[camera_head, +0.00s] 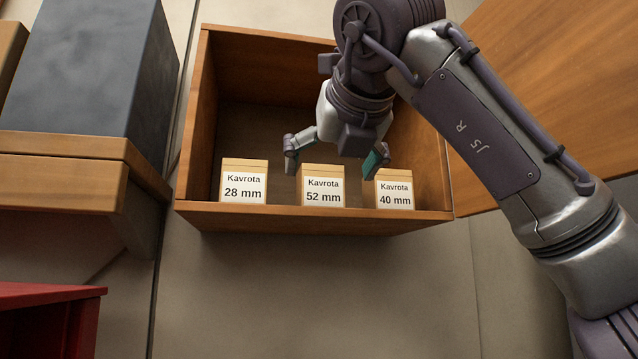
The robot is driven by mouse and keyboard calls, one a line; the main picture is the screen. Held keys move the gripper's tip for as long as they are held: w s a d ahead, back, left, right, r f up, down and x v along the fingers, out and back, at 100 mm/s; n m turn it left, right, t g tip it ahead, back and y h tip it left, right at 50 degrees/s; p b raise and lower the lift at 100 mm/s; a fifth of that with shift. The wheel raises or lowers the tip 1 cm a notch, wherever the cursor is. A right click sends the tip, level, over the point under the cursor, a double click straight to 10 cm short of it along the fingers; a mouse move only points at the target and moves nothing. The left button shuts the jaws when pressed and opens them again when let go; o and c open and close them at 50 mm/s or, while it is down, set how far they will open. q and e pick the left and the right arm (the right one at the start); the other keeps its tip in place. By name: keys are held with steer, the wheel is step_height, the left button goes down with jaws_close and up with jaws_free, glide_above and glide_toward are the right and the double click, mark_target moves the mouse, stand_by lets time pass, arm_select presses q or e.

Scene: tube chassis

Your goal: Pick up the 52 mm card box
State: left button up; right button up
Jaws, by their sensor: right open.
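The card box labelled "Kavrota 52 mm" (323,187) stands in the middle of a row of three inside an open wooden compartment (330,219). The "28 mm" card box (244,182) stands to its left and the "40 mm" card box (394,190) to its right. My right gripper (336,162) is open and empty, pointing down. Its fingers are spread above and to either side of the 52 mm box in the picture. I cannot tell how far above or behind the box they are. The right finger shows just beside the 40 mm box. My left gripper is not in view.
The compartment's side walls and front edge enclose the boxes. An open wooden panel (560,90) is at the right. A large dark grey block (90,70) stands on a wooden ledge (60,170) at the left. A red object (45,300) is at the lower left.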

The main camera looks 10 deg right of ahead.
mark_target(324, 183)
steer(key=x, duration=0.3)
steer(key=shift+w+p, duration=0.2)
steer(key=shift+p, duration=0.1)
steer(key=p+x, duration=0.1)
steer(key=x, duration=0.1)
steer(key=p+x, duration=0.2)
steer(key=shift+r, duration=0.2)
steer(key=shift+w+d+f, duration=0.1)
steer(key=shift+w+f, duration=0.25)
steer(key=shift+w, duration=0.3)
steer(key=shift+s+r, duration=0.1)
steer(key=shift+s, duration=0.1)
steer(key=c, duration=0.5)
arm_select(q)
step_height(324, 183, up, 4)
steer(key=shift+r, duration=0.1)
arm_select(e)
steer(key=c, duration=1)
